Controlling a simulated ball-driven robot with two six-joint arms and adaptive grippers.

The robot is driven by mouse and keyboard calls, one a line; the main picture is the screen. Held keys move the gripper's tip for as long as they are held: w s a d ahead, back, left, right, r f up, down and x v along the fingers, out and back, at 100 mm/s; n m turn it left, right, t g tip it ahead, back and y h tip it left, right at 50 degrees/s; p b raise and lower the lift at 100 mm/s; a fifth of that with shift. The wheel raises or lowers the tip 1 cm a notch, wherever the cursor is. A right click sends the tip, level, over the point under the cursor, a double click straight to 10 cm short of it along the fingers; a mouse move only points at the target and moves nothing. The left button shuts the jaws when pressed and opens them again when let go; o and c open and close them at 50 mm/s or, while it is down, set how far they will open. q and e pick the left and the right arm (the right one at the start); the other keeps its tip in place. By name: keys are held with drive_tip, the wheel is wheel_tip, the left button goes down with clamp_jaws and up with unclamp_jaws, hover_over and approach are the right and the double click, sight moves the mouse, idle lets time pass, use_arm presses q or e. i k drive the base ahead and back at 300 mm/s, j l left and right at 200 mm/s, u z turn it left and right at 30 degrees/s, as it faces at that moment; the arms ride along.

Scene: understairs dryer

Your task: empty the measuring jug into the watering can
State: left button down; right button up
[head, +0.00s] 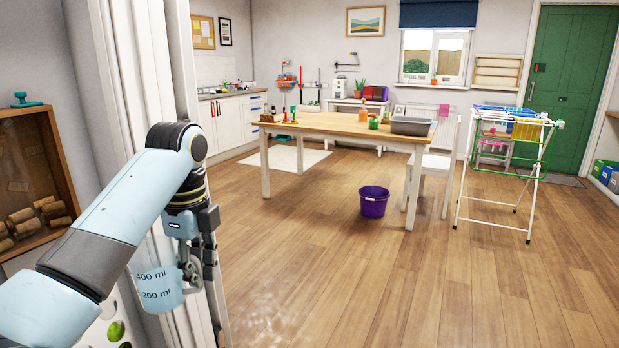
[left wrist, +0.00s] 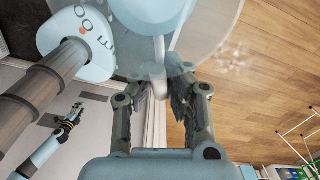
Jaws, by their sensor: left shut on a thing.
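The measuring jug (head: 158,288) is pale blue and see-through, with 400 ml and 200 ml marks. It looks about upright in the head view, at the lower left. My left gripper (head: 192,278) is shut on it at its right side. In the left wrist view the fingers (left wrist: 155,95) close around a pale blue part of the jug, probably its handle. I cannot make out the watering can for certain; a small green item (head: 374,123) stands on the far table. My right gripper (left wrist: 76,110) shows small in the left wrist view.
The wooden table (head: 335,122) with a grey tub (head: 411,126) stands across the room. A purple bucket (head: 373,202) is on the floor before it. A drying rack (head: 505,150) stands at the right. A white post (head: 180,70) rises beside my left arm. Open floor lies ahead.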

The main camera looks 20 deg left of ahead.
sight(374, 122)
drive_tip(key=i+j+z, duration=0.1)
drive_tip(key=i, duration=0.45)
drive_tip(key=i+j, duration=0.35)
drive_tip(key=i, duration=0.15)
drive_tip(key=i+j+z, duration=0.15)
drive_tip(key=i, duration=0.4)
drive_tip(key=i+j, duration=0.1)
drive_tip(key=i, duration=1.65)
drive_tip(key=i+j, duration=0.1)
drive_tip(key=i, duration=1.65)
drive_tip(key=i+u, duration=0.15)
drive_tip(key=i, duration=0.35)
drive_tip(key=i+l+u, duration=0.15)
drive_tip(key=i, duration=0.35)
drive_tip(key=i+l+u, duration=0.15)
drive_tip(key=i, duration=0.35)
drive_tip(key=k+j+u, duration=0.2)
drive_tip(key=j, duration=0.25)
drive_tip(key=j+u, duration=0.15)
drive_tip(key=j, duration=0.35)
drive_tip(key=z, duration=1.2)
